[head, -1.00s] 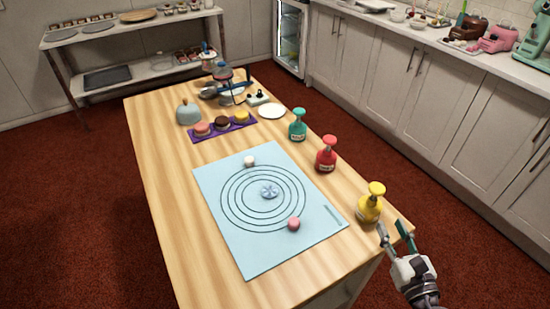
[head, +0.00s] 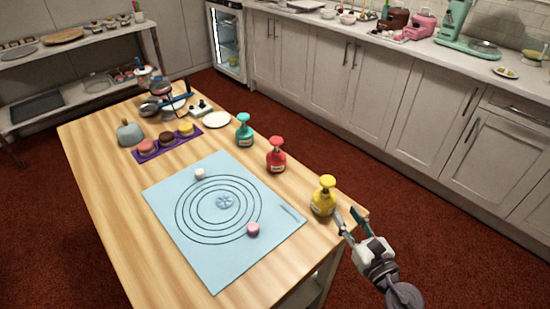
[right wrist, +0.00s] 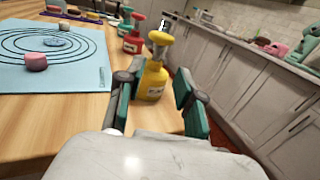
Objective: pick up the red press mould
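The red press mould (head: 276,156) stands upright near the right edge of the wooden table, between the teal and yellow moulds. It also shows in the right wrist view (right wrist: 133,40), behind the yellow mould. My right gripper (head: 350,222) is open and empty at the table's near right corner, just beside the yellow press mould (head: 323,198). In the right wrist view the yellow mould (right wrist: 153,80) appears between the open fingers (right wrist: 158,98), beyond them. My left gripper is not in view.
The teal press mould (head: 244,132) stands behind the red one. A blue mat (head: 185,243) with printed rings covers the table's middle, bearing a pink piece (head: 253,229). A purple tray (head: 154,155) holds cakes. Cabinets (head: 375,95) line the right, across open floor.

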